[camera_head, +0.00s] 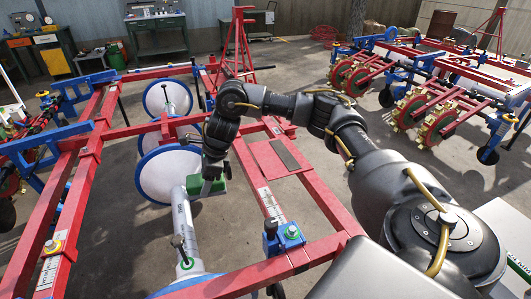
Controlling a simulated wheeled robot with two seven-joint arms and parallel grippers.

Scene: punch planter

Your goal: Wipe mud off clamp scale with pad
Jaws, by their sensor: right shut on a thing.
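My right gripper (212,172) reaches down from my right arm at the middle of the view and is shut on a green pad (194,185). The pad is beside the upper end of a white tube (183,219) with dark markings; I cannot tell if they touch. A white scale strip (269,203) lies along the red beam to the right of the gripper, with a blue clamp (284,240) at its near end. Another scale strip (48,272) is on the left beam. Mud is too small to make out. My left gripper is out of view.
The red planter frame (316,199) surrounds the work area, with large white discs (169,173) under it left of the gripper. A lever (179,243) stands on the white tube. A second machine (432,100) stands at the right. Workbenches (157,27) are at the back.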

